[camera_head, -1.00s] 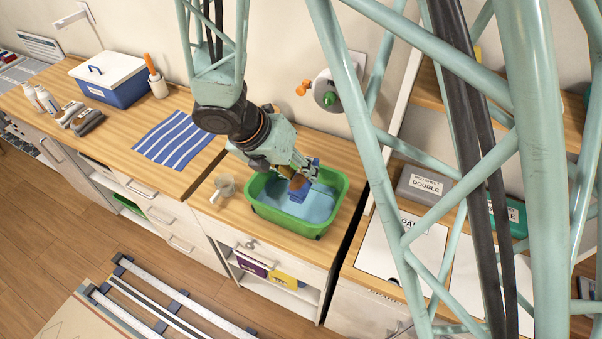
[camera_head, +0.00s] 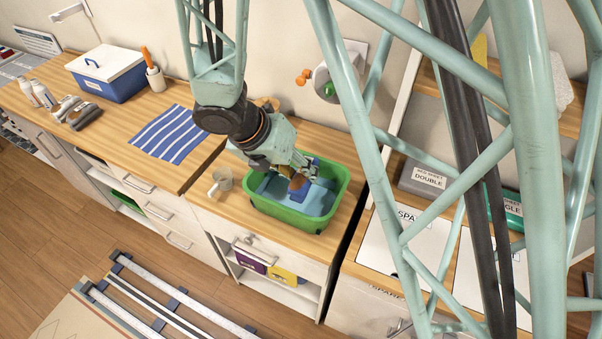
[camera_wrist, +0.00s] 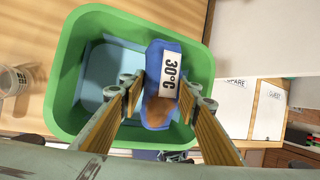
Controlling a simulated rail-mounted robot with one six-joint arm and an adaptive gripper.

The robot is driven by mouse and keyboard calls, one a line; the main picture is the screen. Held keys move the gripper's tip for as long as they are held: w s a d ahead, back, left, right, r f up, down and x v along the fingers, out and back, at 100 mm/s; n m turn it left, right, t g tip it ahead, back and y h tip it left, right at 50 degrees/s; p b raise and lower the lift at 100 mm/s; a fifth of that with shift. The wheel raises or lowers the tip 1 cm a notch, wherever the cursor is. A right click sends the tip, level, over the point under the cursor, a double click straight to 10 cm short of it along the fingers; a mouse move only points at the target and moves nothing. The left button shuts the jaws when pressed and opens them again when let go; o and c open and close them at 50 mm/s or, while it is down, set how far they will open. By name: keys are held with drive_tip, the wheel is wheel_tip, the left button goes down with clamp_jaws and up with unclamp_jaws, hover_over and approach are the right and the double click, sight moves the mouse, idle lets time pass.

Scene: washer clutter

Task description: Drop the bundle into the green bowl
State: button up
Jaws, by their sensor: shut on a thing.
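The green bowl (camera_head: 262,206) is a rectangular green tub with a light blue inside, on the wooden counter. It also shows in the wrist view (camera_wrist: 70,75). The bundle (camera_wrist: 160,62) is blue with a white label reading 30°C and a brownish patch near its lower end. In the head view the bundle (camera_head: 309,191) is partly hidden by my gripper (camera_head: 301,184). My gripper is shut on the bundle, over the inside of the bowl. I cannot tell whether the bundle touches the bowl's bottom.
A clear cup (camera_head: 222,182) stands just left of the bowl. A striped blue cloth (camera_head: 172,132) lies further left, with a blue and white box (camera_head: 107,75) behind it. White panels (camera_head: 410,250) lie on the counter to the right. A wall fixture (camera_head: 335,78) is behind the bowl.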

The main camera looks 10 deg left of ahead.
drive_tip(key=o, duration=1)
drive_tip(key=shift+r, duration=0.15)
drive_tip(key=shift+v, duration=6.1)
